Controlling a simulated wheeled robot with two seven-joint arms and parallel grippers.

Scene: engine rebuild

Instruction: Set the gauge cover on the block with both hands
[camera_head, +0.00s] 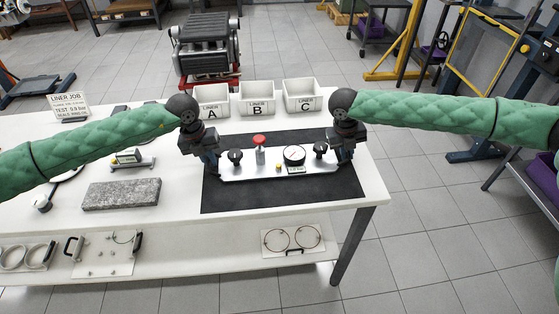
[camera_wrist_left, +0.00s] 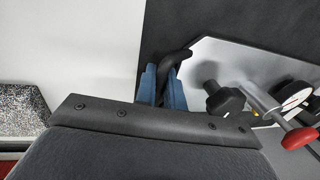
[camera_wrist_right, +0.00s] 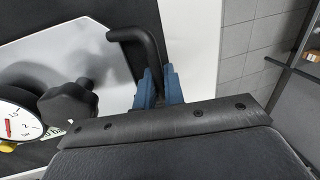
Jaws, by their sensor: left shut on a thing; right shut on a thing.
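The gauge cover (camera_head: 265,172) is a pale flat plate with black knobs, a red-topped valve, a round dial and a black handle at each end. It is over the black mat (camera_head: 330,195); I cannot tell whether it touches what is under it. My left gripper (camera_head: 214,170) is shut on its left handle, also in the left wrist view (camera_wrist_left: 178,65). My right gripper (camera_head: 336,165) is shut on its right handle, also in the right wrist view (camera_wrist_right: 140,42). The block is not clearly seen; the cover may hide it.
Bins A (camera_head: 212,102), B (camera_head: 257,98) and C (camera_head: 302,95) stand along the table's back edge. A grey stone slab (camera_head: 122,194) lies left of the mat. The lower shelf (camera_head: 200,262) holds rings and plates. An engine (camera_head: 207,50) stands behind the table.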

